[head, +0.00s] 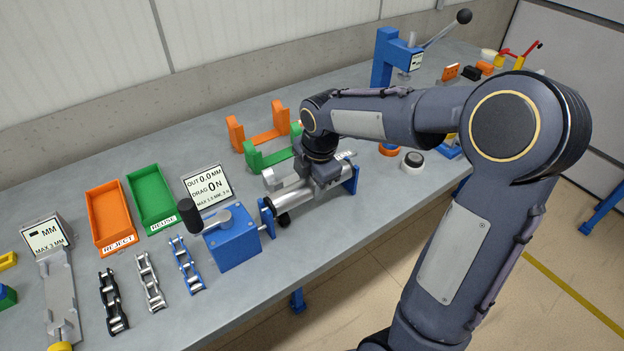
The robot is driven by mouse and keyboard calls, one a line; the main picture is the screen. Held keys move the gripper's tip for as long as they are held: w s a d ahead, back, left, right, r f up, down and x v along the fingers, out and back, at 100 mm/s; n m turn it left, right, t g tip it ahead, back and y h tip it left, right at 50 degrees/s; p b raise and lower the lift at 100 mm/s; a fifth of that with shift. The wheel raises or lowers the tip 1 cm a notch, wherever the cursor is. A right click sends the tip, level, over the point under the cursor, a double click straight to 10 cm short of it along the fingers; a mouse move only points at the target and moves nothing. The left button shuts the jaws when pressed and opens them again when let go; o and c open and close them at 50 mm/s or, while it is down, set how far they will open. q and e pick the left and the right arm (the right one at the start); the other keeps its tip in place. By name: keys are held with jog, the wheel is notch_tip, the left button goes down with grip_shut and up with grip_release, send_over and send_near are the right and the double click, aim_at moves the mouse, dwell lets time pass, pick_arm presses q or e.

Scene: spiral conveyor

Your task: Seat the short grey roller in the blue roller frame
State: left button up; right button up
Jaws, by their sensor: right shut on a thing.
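The blue roller frame (351,181) stands near the bench's front edge, right of the blue crank box. Its other upright (266,217) is beside the box. A grey metal roller (290,198) lies lengthwise between the uprights, under my right gripper. My right gripper (314,176) points down over the frame and is shut on the grey roller. The wrist and hand hide the roller's middle and much of its right part, so I cannot tell whether its ends sit in the uprights. My left gripper is not in view.
Behind the frame stand a green frame (265,158) and an orange frame (258,139). The blue crank box (232,238) with a black knob is at left, near a display (207,186), chain pieces (150,281), and orange (110,216) and green (152,197) trays. A blue press (385,62) stands at back.

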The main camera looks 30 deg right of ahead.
jog(key=shift+f, duration=0.25)
jog(key=o, duration=1.1)
jog(key=shift+c, duration=0.2)
jog(key=shift+s+r, duration=0.25)
jog(key=shift+r, duration=1)
jog(key=shift+s+r, duration=0.3)
jog(key=shift+r, duration=1)
jog(key=shift+s+r, duration=0.25)
jog(key=shift+r, duration=1)
jog(key=s+a+f+m+t+y, duration=0.1)
jog(key=s+a+m, duration=0.2)
jog(key=s+m, duration=0.7)
jog(key=s+a+f+m+t+y, duration=0.2)
jog(key=s+a+m, duration=0.2)
jog(key=s+m, duration=0.6)
jog(key=shift+a+f+m+y, duration=0.2)
jog(key=shift+f+m+y, duration=0.1)
